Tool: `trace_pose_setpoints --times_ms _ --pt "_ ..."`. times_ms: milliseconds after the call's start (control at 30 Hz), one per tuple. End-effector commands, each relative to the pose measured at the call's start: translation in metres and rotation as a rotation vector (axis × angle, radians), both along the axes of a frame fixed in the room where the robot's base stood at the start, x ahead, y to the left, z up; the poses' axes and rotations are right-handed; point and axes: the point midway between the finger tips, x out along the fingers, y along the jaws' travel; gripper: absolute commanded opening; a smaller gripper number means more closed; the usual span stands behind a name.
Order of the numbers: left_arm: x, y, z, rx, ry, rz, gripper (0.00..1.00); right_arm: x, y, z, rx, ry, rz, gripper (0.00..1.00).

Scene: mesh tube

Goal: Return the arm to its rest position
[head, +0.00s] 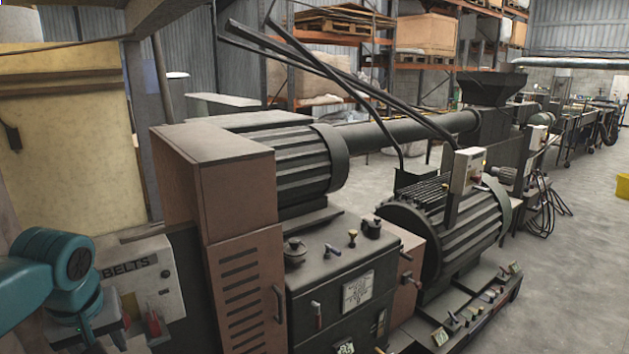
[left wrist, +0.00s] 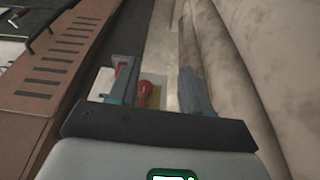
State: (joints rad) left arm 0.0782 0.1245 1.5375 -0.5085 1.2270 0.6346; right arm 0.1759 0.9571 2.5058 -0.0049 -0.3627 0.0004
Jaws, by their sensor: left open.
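My left arm, teal with dark joints, comes in at the lower left of the head view. It stands in front of a grey control box (head: 145,272) marked "BELTS". In the left wrist view my left gripper (left wrist: 155,74) is open, its two fingers wide apart. A red knob (left wrist: 145,91) on a yellow base shows between the fingers. I cannot tell its distance from them. Nothing appears to be held. In the head view the fingers are hard to make out. My right gripper is in neither view.
A brown slatted cabinet (head: 243,270) stands right of the arm, beside a large dark ribbed machine (head: 447,225). A yellowish panel (head: 65,150) stands behind the arm. A pale rounded surface (left wrist: 260,70) lies right of the gripper. Open floor (head: 580,250) is at far right.

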Motion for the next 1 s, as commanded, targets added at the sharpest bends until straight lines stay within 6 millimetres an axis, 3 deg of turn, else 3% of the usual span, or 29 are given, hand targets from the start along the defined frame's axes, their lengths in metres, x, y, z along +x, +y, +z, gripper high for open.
trace_pose_setpoints --times_ms 100,367,467,533,667,700,800,900,1000 --pt "0.015 -0.016 -0.033 -0.026 0.017 -0.068 0.48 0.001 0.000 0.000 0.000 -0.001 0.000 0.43" --pt "0.034 -0.061 -0.116 -0.107 0.044 -0.224 0.48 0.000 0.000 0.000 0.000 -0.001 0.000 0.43" --pt "0.033 -0.088 -0.163 -0.159 0.059 -0.297 0.48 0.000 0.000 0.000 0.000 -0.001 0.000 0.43" --pt "0.026 -0.112 -0.204 -0.208 0.072 -0.353 0.48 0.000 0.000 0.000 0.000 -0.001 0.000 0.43" --pt "-0.009 -0.166 -0.292 -0.319 0.094 -0.444 0.48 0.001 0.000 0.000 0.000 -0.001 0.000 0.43" --pt "-0.026 -0.181 -0.317 -0.351 0.100 -0.462 0.48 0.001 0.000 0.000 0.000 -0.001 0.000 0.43" --pt "-0.073 -0.213 -0.366 -0.407 0.112 -0.490 0.48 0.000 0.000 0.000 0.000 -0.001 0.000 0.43" --pt "-0.119 -0.232 -0.397 -0.432 0.126 -0.498 0.48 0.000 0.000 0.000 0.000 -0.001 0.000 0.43" --pt "-0.152 -0.241 -0.412 -0.432 0.137 -0.503 0.48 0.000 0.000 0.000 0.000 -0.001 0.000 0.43"
